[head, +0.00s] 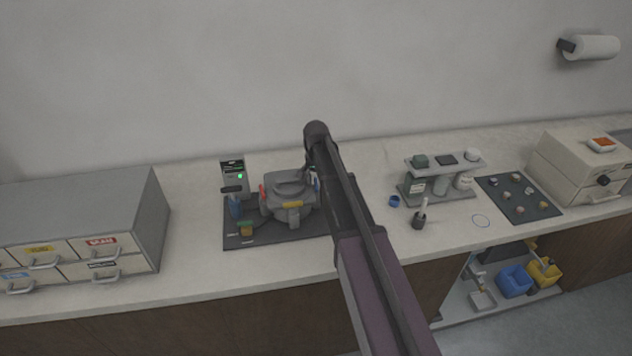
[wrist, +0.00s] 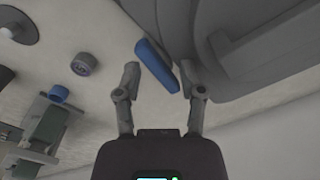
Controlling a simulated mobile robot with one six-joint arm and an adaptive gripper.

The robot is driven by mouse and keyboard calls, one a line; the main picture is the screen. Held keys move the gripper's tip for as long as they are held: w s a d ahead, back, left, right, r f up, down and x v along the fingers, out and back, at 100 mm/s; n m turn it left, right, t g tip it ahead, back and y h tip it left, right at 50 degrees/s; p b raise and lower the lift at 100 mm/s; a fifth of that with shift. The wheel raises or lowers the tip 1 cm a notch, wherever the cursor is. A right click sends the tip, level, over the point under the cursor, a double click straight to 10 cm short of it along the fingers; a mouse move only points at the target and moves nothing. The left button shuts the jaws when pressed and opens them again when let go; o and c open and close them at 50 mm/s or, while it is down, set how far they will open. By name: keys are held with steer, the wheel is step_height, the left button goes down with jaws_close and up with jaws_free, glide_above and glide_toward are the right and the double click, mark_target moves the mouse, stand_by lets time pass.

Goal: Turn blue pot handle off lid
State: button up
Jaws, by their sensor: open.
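The grey pot (head: 287,208) with its lid (head: 288,186) stands on a dark mat (head: 245,240) in the head view. Its blue handle (head: 317,183) shows as a thin strip at the pot's right side, mostly hidden by my arm. In the wrist view the blue handle (wrist: 157,66) is a slanted bar beside the large grey pot (wrist: 225,45). My gripper (wrist: 160,70) is open, with one finger on each side of the handle. The right finger is very close to the handle's end; I cannot tell whether it touches.
A yellow handle (head: 292,204) and a red handle (head: 262,192) are also on the pot. A control box (head: 233,175) with a green light stands behind left. Drawers (head: 90,225) stand far left. A small rack (head: 437,190) and blue ring (head: 394,201) are to the right.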

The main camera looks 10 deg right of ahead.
mark_target(316, 182)
steer(key=m, duration=0.3)
step_height(316, 182, up, 14)
steer(key=p, duration=1.4)
steer(key=s+f+n+b, duration=0.3)
steer(key=s+f+b, duration=0.3)
steer(key=s, duration=0.2)
steer(key=s+f+n+b, duration=0.3)
steer(key=s+f+b, duration=0.4)
steer(key=s, duration=0.1)
steer(key=s+f+n+b, duration=0.3)
steer(key=s+f+b, duration=0.3)
steer(key=s, duration=0.3)
steer(key=shift+d+f+n+b, duration=0.1)
steer(key=shift+f+n+b, duration=0.2)
steer(key=shift+n, duration=0.1)
steer(key=shift+s+f+n+b, duration=0.3)
steer(key=shift+s+f+b, duration=0.1)
steer(key=shift+s, duration=0.2)
stand_by(0.5)
